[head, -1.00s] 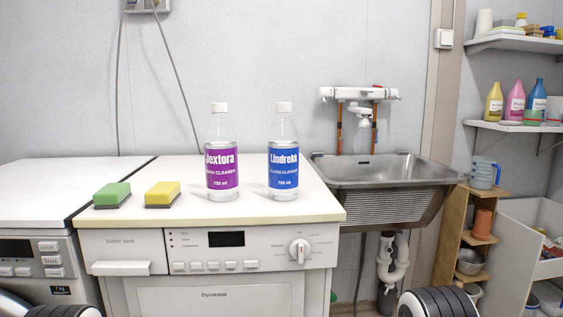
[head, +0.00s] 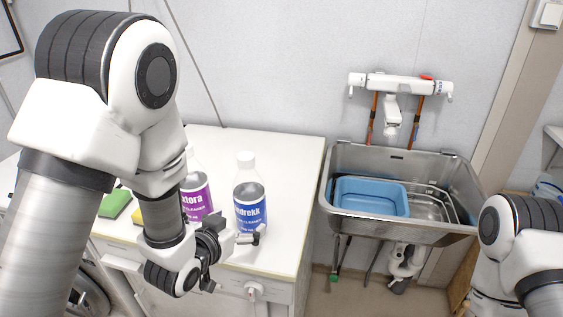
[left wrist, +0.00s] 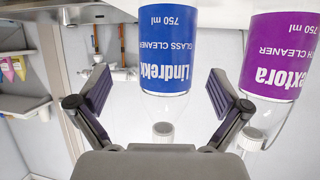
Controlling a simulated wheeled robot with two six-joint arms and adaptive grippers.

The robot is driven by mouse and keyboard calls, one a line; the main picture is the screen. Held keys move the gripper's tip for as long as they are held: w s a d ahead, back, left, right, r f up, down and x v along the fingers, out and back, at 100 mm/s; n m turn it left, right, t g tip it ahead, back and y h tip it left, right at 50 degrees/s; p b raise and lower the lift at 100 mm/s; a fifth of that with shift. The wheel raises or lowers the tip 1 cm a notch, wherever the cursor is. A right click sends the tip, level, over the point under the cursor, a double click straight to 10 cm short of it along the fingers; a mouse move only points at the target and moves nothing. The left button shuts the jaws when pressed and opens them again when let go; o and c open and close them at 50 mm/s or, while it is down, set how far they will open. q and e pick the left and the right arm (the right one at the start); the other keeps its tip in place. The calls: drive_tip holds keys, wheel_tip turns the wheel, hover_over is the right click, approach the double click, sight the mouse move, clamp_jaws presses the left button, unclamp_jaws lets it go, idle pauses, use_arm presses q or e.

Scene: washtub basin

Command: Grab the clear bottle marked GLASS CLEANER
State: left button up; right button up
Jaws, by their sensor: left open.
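The clear bottle with the blue Lindrekk label (head: 250,207) stands upright on the white machine top. In the left wrist view, which is upside down, the same bottle (left wrist: 168,50) reads GLASS CLEANER. My left gripper (head: 235,258) is open and empty in front of this bottle. In the wrist view its fingers lie either side of the bottle, with gaps on both sides. A clear bottle with a purple label (head: 195,195) stands to its left, partly hidden by my arm; it also shows in the wrist view (left wrist: 280,58). My right gripper is out of view.
A green sponge (head: 115,204) and a yellow sponge, mostly hidden by my arm, lie left of the bottles. A steel sink (head: 345,155) with a blue tub (head: 372,195) stands to the right. The machine top (head: 285,165) right of the bottles is clear.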

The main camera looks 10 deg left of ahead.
sight(241, 214)
use_arm(q)
drive_tip(key=shift+w+a+f, duration=0.25)
drive_tip(key=shift+w, duration=0.4)
drive_tip(key=shift+w+a+f, duration=0.2)
drive_tip(key=shift+w, duration=0.7)
drive_tip(key=shift+w+d+f+p, duration=0.1)
drive_tip(key=shift+w+d+p, duration=0.3)
drive_tip(key=shift+w, duration=0.2)
drive_tip(key=shift+w+d+f+p, duration=0.1)
drive_tip(key=shift+w+d+p, duration=0.15)
drive_tip(key=shift+w+p, duration=0.3)
drive_tip(key=shift+x, duration=1.25)
drive_tip(key=shift+a+f, duration=0.15)
drive_tip(key=shift+f, duration=0.1)
drive_tip(key=shift+s+a, duration=0.1)
drive_tip(key=shift+s, duration=0.05)
drive_tip(key=shift+s+r, duration=0.1)
drive_tip(key=shift+r, duration=0.05)
drive_tip(key=c, duration=1.7)
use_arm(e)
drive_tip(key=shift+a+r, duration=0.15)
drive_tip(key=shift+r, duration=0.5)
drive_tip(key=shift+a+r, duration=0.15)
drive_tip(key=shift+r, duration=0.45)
